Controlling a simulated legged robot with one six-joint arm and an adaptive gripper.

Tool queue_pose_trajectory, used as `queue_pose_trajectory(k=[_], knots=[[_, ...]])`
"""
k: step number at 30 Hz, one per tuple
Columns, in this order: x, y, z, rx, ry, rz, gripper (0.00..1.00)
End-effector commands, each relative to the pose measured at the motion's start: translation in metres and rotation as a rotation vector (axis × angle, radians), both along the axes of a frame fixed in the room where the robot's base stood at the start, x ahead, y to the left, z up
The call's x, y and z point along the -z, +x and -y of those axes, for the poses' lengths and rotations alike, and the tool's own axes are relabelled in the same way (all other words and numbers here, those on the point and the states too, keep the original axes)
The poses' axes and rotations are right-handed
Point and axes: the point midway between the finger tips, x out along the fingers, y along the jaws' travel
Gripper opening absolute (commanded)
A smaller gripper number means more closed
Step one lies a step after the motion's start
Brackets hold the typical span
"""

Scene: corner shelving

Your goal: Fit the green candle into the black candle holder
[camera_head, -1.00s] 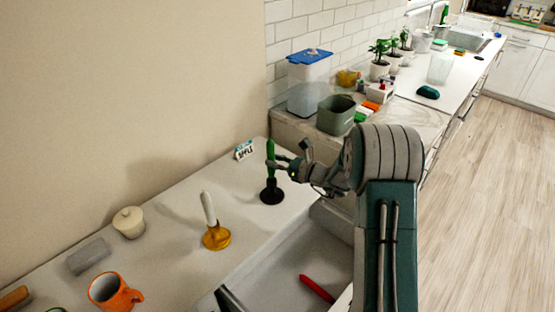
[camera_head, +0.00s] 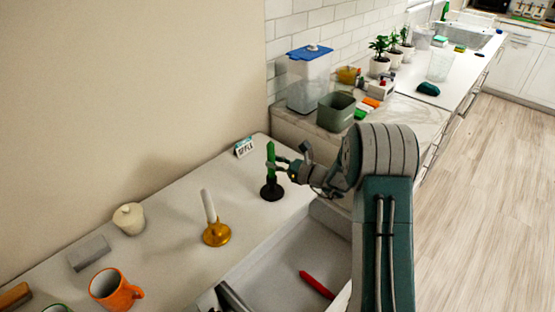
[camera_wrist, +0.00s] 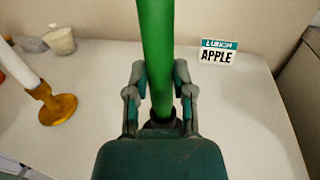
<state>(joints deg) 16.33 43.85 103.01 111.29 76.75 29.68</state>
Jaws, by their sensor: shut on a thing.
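The green candle (camera_head: 270,157) stands upright at the black candle holder (camera_head: 271,190) on the white counter. My gripper (camera_head: 280,164) is shut on the candle from the right side. In the wrist view the green candle (camera_wrist: 156,50) rises between the two fingers of my gripper (camera_wrist: 160,92). The dark top of the black holder (camera_wrist: 160,121) shows just below, partly hidden by my gripper. The candle's lower end meets the holder's top; how deep it sits inside I cannot tell.
A gold holder (camera_head: 216,234) with a white candle (camera_head: 208,206) stands to the left. An orange mug (camera_head: 115,290), a lidded pot (camera_head: 129,219), a grey block (camera_head: 89,253) and a small sign (camera_head: 244,147) are on the counter. An open drawer (camera_head: 283,265) holds a red object (camera_head: 316,285).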

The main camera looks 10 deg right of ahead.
Motion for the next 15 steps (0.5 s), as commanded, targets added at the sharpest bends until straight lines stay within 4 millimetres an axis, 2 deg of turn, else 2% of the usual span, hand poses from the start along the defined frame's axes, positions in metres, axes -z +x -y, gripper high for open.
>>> queue_pose_trajectory(k=[15], knots=[[0.011, 0.000, 0.000, 0.000, 0.000, 0.000, 0.00]])
